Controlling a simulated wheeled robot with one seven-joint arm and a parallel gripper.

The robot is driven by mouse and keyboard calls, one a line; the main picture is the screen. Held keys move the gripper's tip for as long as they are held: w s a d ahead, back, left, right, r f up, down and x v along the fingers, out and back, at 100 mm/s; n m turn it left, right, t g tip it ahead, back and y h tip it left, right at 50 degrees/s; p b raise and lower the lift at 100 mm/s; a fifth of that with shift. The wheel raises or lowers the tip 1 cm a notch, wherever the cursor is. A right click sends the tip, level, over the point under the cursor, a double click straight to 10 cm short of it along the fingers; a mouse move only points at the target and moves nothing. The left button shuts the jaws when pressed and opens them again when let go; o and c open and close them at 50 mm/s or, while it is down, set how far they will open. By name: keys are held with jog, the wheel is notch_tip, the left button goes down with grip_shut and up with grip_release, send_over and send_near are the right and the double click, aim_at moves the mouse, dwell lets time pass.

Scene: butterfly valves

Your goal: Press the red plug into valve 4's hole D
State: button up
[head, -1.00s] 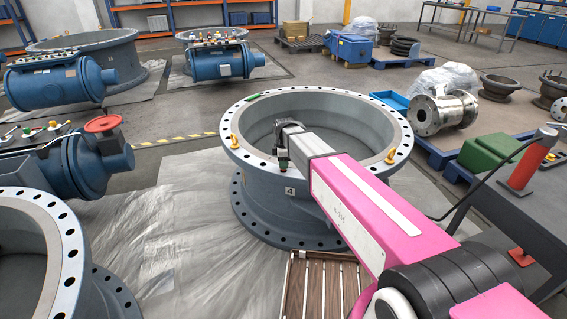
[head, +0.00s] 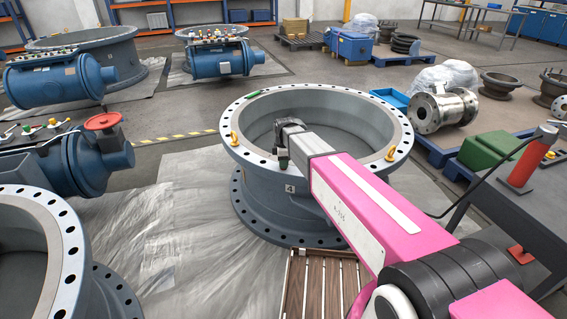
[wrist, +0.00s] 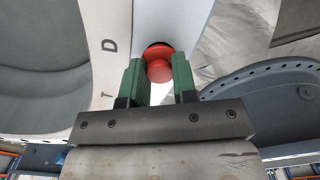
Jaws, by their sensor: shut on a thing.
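Valve 4 (head: 262,210) is the large grey-blue flanged ring in the middle of the head view, with a "4" tag on its side. My gripper (head: 282,163) is over the near rim of this ring, at its left-front part. In the wrist view my gripper (wrist: 158,72) has green fingers on either side of the red plug (wrist: 158,58) and is shut on it. The plug is at the rim near the letter D (wrist: 110,46). A dark edge of hole D (wrist: 152,44) shows just behind the plug. How deep the plug sits is hidden.
Yellow eyebolts (head: 234,138) stand on the rim of valve 4, and a green object (head: 253,95) lies on its far left. Other valve bodies stand to the left. A wooden pallet (head: 318,285) lies in front. A dark bench (head: 520,200) is at the right.

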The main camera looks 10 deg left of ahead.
jog(key=shift+f, duration=0.5)
jog(key=o, duration=1.5)
jog(key=shift+r, duration=3)
jog(key=s+d+f+m, duration=0.2)
jog(key=s+d+m, duration=0.4)
jog(key=d, duration=0.4)
jog(key=s+d+f+m, duration=0.2)
jog(key=s+d+m, duration=0.4)
jog(key=d, duration=0.5)
jog(key=s+d+f+m, duration=0.2)
jog(key=s+d+m, duration=0.4)
jog(key=d+m, duration=0.2)
jog(key=shift+d+f, duration=0.15)
jog(key=shift+d, duration=1.25)
